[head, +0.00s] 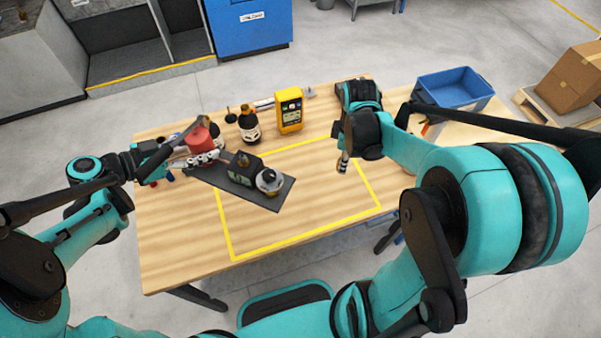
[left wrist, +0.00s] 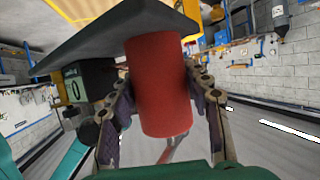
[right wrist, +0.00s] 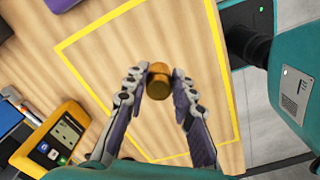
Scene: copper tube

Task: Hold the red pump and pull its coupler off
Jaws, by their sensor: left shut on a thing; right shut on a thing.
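The red pump has a red cylinder (head: 199,139) on a dark base plate (head: 236,184), with a dark block and a round silver-and-black part at its far end. My left gripper (head: 203,158) is shut on the red cylinder and holds the pump tilted, apparently above the table's left part. The cylinder (left wrist: 160,85) fills the space between the fingers in the left wrist view. My right gripper (right wrist: 158,90) is shut on a small brass-coloured coupler (right wrist: 158,78), over the yellow-outlined area and well apart from the pump. In the head view I cannot make the coupler out clearly.
A blue crate (head: 455,88) is at the back right. The yellow-outlined area's front is clear.

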